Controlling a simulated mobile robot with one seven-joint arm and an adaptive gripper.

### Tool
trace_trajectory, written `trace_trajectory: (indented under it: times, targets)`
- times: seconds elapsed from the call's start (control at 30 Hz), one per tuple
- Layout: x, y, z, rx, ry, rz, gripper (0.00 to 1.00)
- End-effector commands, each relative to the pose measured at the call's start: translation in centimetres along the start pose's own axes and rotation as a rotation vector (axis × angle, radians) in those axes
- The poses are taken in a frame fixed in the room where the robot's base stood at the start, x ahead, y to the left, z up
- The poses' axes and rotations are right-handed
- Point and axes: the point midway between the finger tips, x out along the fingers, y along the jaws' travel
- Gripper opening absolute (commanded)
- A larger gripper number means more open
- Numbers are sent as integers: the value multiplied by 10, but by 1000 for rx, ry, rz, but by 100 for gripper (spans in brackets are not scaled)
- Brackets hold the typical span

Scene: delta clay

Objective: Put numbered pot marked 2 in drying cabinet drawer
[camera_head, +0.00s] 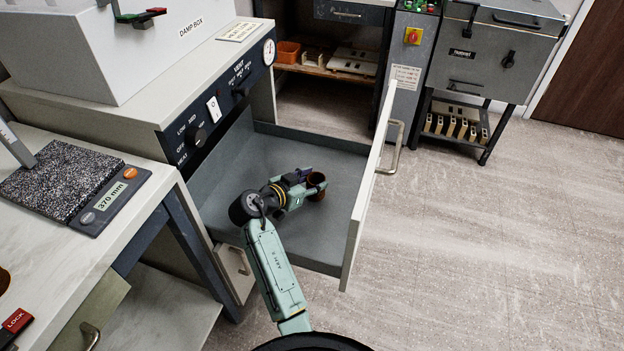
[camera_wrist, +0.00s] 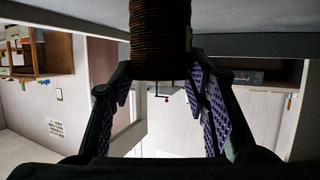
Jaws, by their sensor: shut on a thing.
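The drying cabinet drawer (camera_head: 245,168) is pulled open below the cabinet's control panel, with its pale front (camera_head: 366,185) on the right. My gripper (camera_head: 305,182) reaches into the drawer and is shut on a small brown pot (camera_head: 317,186). In the wrist view the dark brown, ribbed pot (camera_wrist: 160,42) sits between the purple-padded fingers (camera_wrist: 163,90). The number on the pot does not show. I cannot tell whether the pot touches the drawer floor.
The drawer's raised front and handle (camera_head: 393,150) stand right of my arm. A worktop with a scale (camera_head: 75,185) is at left. A grey machine (camera_head: 490,50) stands at the back right. The floor at right is clear.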

Motion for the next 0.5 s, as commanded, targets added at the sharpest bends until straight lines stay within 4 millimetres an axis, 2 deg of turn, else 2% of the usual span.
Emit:
trace_trajectory:
  times: [0.27,0.3,0.5]
  targets:
    - [2,0,5,0,1,-1,13]
    - [2,0,4,0,0,-1,44]
    - [1,0,4,-1,0,0,57]
